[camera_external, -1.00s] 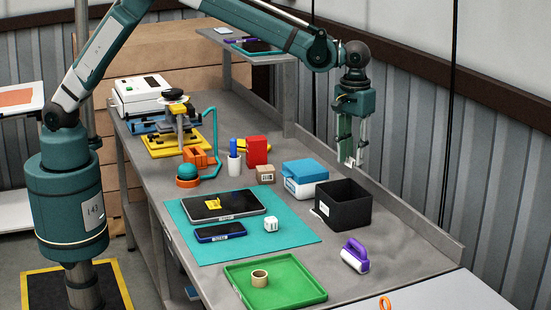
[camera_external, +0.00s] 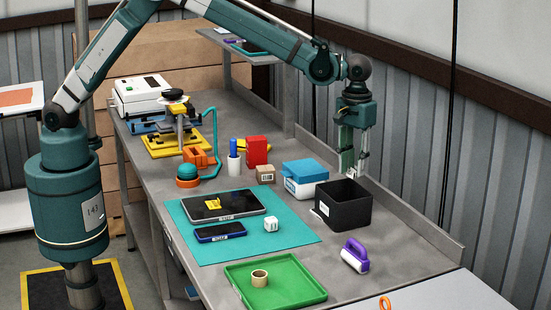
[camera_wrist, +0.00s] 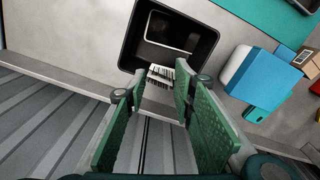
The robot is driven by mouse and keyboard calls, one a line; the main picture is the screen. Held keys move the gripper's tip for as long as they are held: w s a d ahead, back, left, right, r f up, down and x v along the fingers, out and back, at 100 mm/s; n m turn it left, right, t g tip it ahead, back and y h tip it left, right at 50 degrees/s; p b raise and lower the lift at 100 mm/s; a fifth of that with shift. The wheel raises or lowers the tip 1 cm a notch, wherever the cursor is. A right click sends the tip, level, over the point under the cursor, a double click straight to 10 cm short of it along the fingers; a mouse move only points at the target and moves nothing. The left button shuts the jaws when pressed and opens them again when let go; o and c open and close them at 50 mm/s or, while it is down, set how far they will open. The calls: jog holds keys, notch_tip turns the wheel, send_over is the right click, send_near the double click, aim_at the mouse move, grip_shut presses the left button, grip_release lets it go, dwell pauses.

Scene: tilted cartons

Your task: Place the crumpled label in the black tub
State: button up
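The crumpled label (camera_wrist: 161,73), a small white piece with black barcode stripes, sits between the fingertips of my gripper (camera_wrist: 160,80). In the external view the label shows as a small white patch at the fingertips of my gripper (camera_external: 353,172). The black tub (camera_external: 343,214) stands upright on the bench, with a white sticker on its side. The tub (camera_wrist: 127,45) shows open at the top of the wrist view. The exact height of the label above the rim cannot be told.
A blue and white box (camera_external: 305,178) stands close to the tub's left. A purple-handled roller (camera_external: 355,255) and a green tray (camera_external: 275,283) lie in front. The bench's raised back edge (camera_external: 420,222) and the ribbed wall are close behind my gripper.

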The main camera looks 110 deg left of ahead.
notch_tip(320, 180, down, 9)
jog(key=shift+r, duration=0.15)
dwell(0.4)
jog(key=shift+f, duration=2.25)
jog(key=shift+c, duration=0.2)
jog(key=shift+f, duration=0.15)
jog(key=o, duration=0.6)
notch_tip(320, 180, up, 12)
jog(key=shift+r, duration=0.2)
